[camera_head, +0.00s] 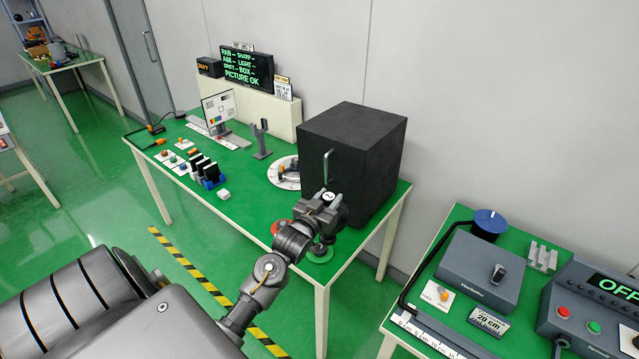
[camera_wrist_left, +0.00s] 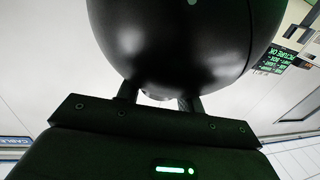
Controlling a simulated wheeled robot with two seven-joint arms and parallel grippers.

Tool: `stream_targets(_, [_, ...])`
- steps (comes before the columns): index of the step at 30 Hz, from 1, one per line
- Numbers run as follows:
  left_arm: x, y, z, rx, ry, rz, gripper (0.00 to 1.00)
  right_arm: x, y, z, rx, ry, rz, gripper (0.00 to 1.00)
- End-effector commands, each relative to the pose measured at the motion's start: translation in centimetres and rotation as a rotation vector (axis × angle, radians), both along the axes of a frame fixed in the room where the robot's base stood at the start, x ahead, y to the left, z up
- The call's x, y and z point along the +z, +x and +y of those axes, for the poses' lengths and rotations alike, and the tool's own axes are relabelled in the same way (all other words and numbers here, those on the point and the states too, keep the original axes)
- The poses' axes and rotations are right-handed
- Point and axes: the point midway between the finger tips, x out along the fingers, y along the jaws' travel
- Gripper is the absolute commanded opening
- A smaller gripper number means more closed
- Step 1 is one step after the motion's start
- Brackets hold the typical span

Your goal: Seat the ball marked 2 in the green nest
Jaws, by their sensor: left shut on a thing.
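My left gripper (camera_head: 322,206) is over the front right part of the green-topped table and is shut on a dark ball. The ball fills the top of the left wrist view (camera_wrist_left: 170,38), glossy and black, between the two fingers. In the head view a small white marked disc (camera_head: 328,196) shows at the gripper; its mark is too small to read surely. A bit of red (camera_head: 275,228) shows beside my wrist. My right gripper is not in view.
A large black box with a handle (camera_head: 350,155) stands right behind the gripper. A round white dial (camera_head: 284,174) is left of it. A second table with grey instruments (camera_head: 466,272) is at right.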

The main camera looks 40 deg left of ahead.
Motion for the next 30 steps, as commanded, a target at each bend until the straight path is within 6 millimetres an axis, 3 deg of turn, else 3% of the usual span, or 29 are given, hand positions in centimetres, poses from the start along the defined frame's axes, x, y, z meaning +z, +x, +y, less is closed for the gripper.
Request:
stream_targets(3, [0.5,0.5,2.2,0.015,0.003,-0.003,0.0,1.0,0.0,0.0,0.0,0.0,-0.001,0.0])
stream_targets(9, [0.4,0.8,3.8,0.025,0.001,-0.003,0.0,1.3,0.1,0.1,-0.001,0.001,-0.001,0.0])
stream_targets(27, [0.6,0.5,3.8,0.024,-0.001,-0.002,0.0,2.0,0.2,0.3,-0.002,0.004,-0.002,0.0])
stream_targets(30, [-0.5,0.6,3.8,0.024,-0.001,-0.002,0.0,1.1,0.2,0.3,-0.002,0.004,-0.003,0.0])
